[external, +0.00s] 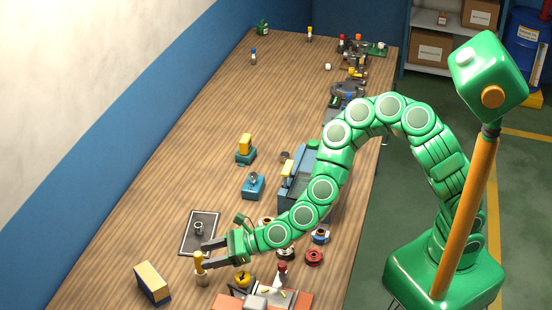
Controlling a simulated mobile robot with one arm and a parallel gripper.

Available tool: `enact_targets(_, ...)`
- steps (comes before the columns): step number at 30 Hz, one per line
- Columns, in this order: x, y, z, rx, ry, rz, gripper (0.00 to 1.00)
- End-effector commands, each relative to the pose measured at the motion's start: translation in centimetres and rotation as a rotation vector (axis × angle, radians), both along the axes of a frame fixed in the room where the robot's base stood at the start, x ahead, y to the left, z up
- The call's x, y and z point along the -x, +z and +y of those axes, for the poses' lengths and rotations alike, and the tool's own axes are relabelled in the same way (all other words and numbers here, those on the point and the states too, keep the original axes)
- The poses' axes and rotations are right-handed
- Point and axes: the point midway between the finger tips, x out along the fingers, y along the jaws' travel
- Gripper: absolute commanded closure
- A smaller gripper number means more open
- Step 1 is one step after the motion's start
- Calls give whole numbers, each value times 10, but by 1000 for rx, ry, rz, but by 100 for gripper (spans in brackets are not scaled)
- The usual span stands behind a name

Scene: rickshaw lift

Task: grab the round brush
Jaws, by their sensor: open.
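A small upright thing with a yellow handle (199,261) and a pale, wider lower end stands on the wooden bench (165,180) near its front left. It looks like the round brush, but it is too small to be sure. My gripper (207,254) is open, low over the bench, with its dark fingers pointing left at the yellow handle. The fingertips are right beside the handle or partly around it. I cannot tell whether they touch it.
A yellow and dark blue block (152,283) is to the left. Blue machines, a red part (314,256) and other tools crowd the right side. The bench's far left is mostly clear.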

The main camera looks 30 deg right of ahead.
Motion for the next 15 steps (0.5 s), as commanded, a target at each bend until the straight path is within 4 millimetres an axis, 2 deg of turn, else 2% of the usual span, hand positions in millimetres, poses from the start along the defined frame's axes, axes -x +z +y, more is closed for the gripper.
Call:
enact_targets(7,-6,-3,12,0,0,-3,42)
enact_targets(15,-19,-12,37,0,0,-3,42)
